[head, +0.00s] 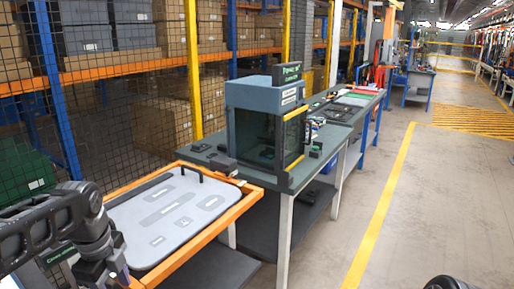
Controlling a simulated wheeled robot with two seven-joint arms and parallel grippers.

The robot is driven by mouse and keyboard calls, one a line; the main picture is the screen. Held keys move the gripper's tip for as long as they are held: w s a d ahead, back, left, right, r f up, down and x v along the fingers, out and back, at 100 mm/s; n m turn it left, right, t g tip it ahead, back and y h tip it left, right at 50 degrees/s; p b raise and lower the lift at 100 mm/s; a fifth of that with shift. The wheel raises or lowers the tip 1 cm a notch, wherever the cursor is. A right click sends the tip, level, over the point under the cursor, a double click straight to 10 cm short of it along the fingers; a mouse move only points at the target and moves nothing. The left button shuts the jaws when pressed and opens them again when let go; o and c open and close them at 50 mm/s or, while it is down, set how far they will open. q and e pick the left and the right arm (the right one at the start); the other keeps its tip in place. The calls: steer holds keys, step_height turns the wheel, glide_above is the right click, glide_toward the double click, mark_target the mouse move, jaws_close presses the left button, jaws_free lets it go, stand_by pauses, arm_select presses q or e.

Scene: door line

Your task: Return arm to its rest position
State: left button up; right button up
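My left arm (62,215) comes in from the left and bends down at the near left corner of the orange-framed cart. Its lower end (102,268) is dark and partly cut off by the bottom edge, so I cannot make out the fingers or whether they hold anything. Only a small dark rounded piece of my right arm (449,284) shows at the bottom edge, right of centre. My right gripper is out of view.
The orange-framed cart (213,226) with a grey panel (163,213) is close to my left arm. Beyond it, a workbench (340,133) carries a dark enclosed machine (262,126). Mesh fencing and racks of boxes (167,125) stand behind. The floor (440,200) on the right is clear.

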arm_select(q)
steer(key=w+d+f+n+t+h, duration=0.1)
steer(key=w+d+f+n+t, duration=0.2)
steer(key=w+d+f+n, duration=0.3)
steer(key=d+f+n+t+h, duration=0.1)
steer(key=d+f+n, duration=0.35)
steer(key=f, duration=0.25)
steer(key=d+f+n+h, duration=0.1)
steer(key=d+f+n, duration=0.35)
steer(key=f, duration=0.25)
steer(key=s+d+f+n+g, duration=0.1)
steer(key=s+d+f+n, duration=0.1)
steer(key=s+f, duration=0.4)
steer(key=s+d+f+n+g, duration=0.2)
steer(key=s+d+f, duration=0.3)
steer(key=s, duration=0.5)
steer(key=s+d+f+n+g+h, duration=0.1)
steer(key=s+d+f, duration=0.2)
steer(key=s+f, duration=0.5)
steer(key=shift+s+d+f+n, duration=0.25)
steer(key=shift+s+f+n, duration=0.15)
steer(key=shift+f, duration=0.25)
steer(key=shift+c, duration=0.4)
